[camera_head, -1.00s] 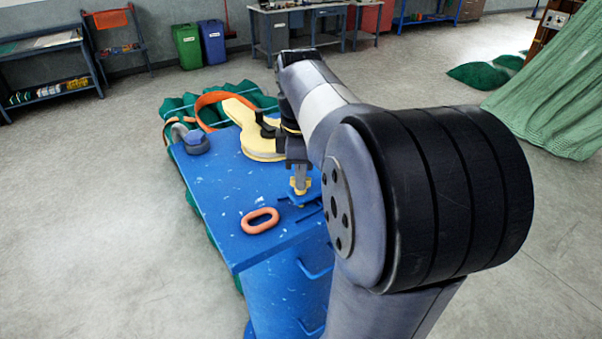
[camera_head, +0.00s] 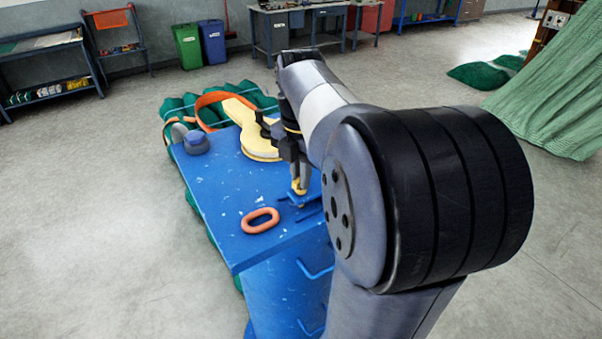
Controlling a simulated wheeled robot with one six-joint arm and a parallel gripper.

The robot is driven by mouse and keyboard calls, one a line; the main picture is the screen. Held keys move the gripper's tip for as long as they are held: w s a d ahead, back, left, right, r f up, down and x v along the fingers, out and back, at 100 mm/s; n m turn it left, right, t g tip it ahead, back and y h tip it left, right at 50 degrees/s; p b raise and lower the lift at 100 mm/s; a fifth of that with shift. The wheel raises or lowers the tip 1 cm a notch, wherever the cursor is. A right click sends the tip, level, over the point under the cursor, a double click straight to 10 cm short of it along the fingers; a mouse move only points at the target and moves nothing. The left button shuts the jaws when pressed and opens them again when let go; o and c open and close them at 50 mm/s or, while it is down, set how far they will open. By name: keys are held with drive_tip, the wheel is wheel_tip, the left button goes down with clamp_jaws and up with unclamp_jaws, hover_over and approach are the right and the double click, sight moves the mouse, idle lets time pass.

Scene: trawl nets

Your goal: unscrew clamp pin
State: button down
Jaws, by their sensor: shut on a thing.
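The clamp pin (camera_head: 299,189) is a small yellow piece standing at the front right of the blue bench top. It sits over a blue clamp part (camera_head: 304,198) on the bench. My gripper (camera_head: 298,180) points down from above and is shut on the yellow pin. The fingers cover part of the pin, and my arm hides the bench to its right. I cannot tell how far the pin sits in the clamp.
An orange oval link (camera_head: 260,220) lies on the blue bench (camera_head: 222,200) left of the clamp. A yellow flat piece (camera_head: 255,143), a dark blue round item (camera_head: 196,142) and an orange strap (camera_head: 205,103) are farther back. Green netting (camera_head: 172,108) hangs behind. The bench's left middle is clear.

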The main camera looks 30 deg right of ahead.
drive_tip(key=shift+s+f+n, duration=0.1)
drive_tip(key=shift+f+n, duration=0.1)
drive_tip(key=shift+n, duration=0.9)
drive_tip(key=c, duration=1.5)
unclamp_jaws()
drive_tip(key=shift+s+r, duration=0.1)
drive_tip(key=shift+w, duration=0.2)
drive_tip(key=shift+r, duration=0.15)
wheel_tip(320, 180, up, 10)
drive_tip(key=shift+r+b, duration=0.25)
drive_tip(key=shift+b, duration=0.1)
